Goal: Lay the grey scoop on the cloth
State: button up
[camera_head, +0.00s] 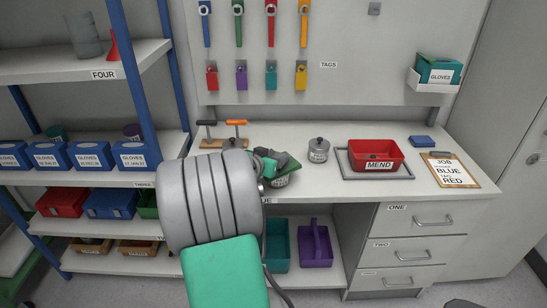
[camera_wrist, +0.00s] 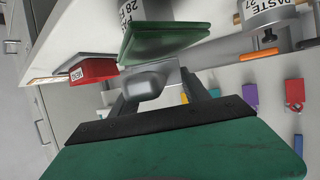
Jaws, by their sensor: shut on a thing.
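My gripper (camera_wrist: 158,90) is shut on the grey scoop (camera_wrist: 146,84), whose rounded grey part shows between the fingers in the wrist view. A flat green piece, which looks like the cloth (camera_wrist: 165,42), lies over the top of a labelled paste pot (camera_wrist: 144,8). The scoop is close to the cloth; I cannot tell whether they touch. In the head view my gripper (camera_head: 268,161) is over the bench beside the cloth (camera_head: 289,171), and my arm hides part of this spot. The scoop is hard to make out there.
A lidded pot (camera_head: 318,150) stands to the right, then a red MEND bin (camera_head: 376,155) on a tray and a clipboard (camera_head: 450,170). A wooden stand with orange and black handles (camera_head: 222,143) is behind on the left. The bench front between pot and bin is clear.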

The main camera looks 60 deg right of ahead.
jog(key=shift+f+b, duration=0.5)
jog(key=shift+f, duration=0.1)
jog(key=o, duration=1.6)
jog(key=o, duration=0.4)
jog(key=shift+r+p, duration=1.5)
jog(key=shift+r, duration=1.55)
